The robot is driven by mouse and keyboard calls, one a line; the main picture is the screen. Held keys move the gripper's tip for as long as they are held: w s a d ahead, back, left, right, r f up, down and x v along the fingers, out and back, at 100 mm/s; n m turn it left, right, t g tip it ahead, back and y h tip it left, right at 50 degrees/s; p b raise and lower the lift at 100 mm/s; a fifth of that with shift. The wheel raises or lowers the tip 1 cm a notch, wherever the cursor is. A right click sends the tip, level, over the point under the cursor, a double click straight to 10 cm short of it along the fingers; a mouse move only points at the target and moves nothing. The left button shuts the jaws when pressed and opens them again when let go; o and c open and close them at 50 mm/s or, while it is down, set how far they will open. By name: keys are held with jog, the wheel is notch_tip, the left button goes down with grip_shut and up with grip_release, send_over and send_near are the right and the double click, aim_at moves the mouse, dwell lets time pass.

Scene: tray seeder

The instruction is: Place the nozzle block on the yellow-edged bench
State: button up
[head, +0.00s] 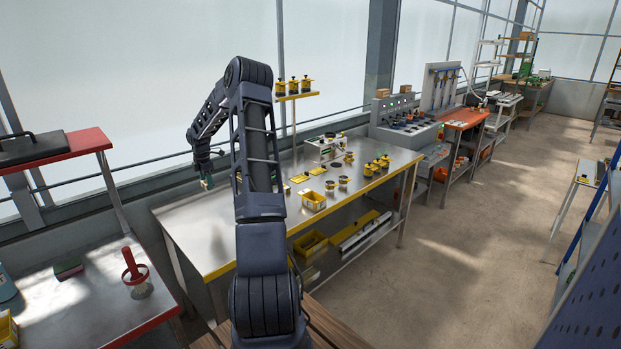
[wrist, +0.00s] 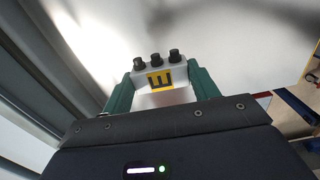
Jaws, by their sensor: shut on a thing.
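The nozzle block (wrist: 161,79) is a small white block with a yellow-and-black "E" label and three dark round nozzles along its top. My gripper (wrist: 161,92) has green fingers and is shut on the block from both sides in the wrist view. In the head view my gripper (head: 206,183) hangs over the left end of the yellow-edged bench (head: 215,228), a long metal-topped table. The block is too small to make out clearly there. I cannot tell whether it touches the bench top.
The left end is bare. A red-edged bench (head: 75,300) stands at front left.

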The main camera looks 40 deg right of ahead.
jog(key=s+d+r, duration=0.3)
jog(key=d, duration=0.6)
jog(key=s+d+r, duration=0.2)
jog(key=s+d, duration=0.1)
jog(key=d, duration=0.7)
jog(key=s+d+r, duration=0.3)
jog(key=d, duration=0.6)
jog(key=shift+n, duration=0.3)
jog(key=f, duration=1.9)
jog(key=shift+d+f, duration=0.2)
jog(key=shift+f, duration=0.1)
jog(key=o, duration=1)
jog(key=shift+f, duration=0.1)
jog(key=shift+o, duration=0.2)
